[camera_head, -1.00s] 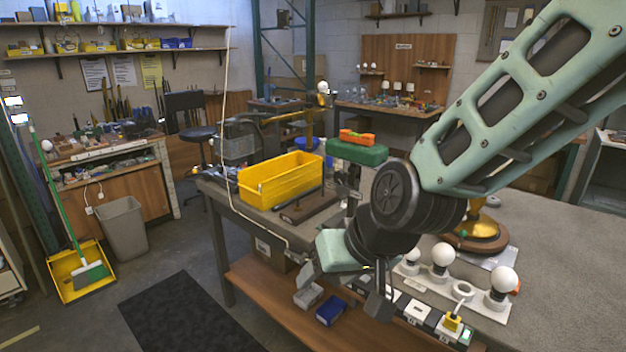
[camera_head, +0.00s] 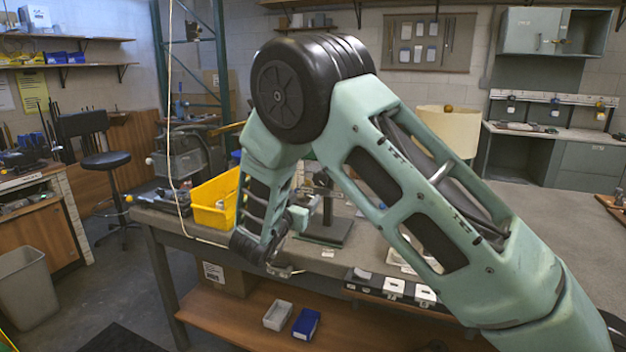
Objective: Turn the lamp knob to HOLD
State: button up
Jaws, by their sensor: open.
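A cream lamp shade (camera_head: 455,128) shows behind my upper arm at the right of centre. The lamp's base and stem are hidden by my arm. I cannot make out a lamp knob or any HOLD mark. A strip of white switches (camera_head: 394,286) runs along the front edge of the grey workbench (camera_head: 190,226), partly covered by my arm. My gripper (camera_head: 284,270) hangs near the bench's front edge, left of the strip and well away from the shade. It is small and partly hidden by my wrist, but looks open and empty.
A yellow bin (camera_head: 212,202) stands on the bench just left of my forearm. A dark stand (camera_head: 328,220) is close to its right. A white tray (camera_head: 278,315) and a blue tray (camera_head: 307,323) lie on the lower shelf. The bench's far right is mostly clear.

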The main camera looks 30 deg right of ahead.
aim_at(319, 181)
jog(key=p+x, duration=0.3)
jog(key=x, duration=1.2)
jog(key=shift+w+d, duration=0.2)
jog(key=shift+d, duration=0.05)
jog(key=c, duration=1)
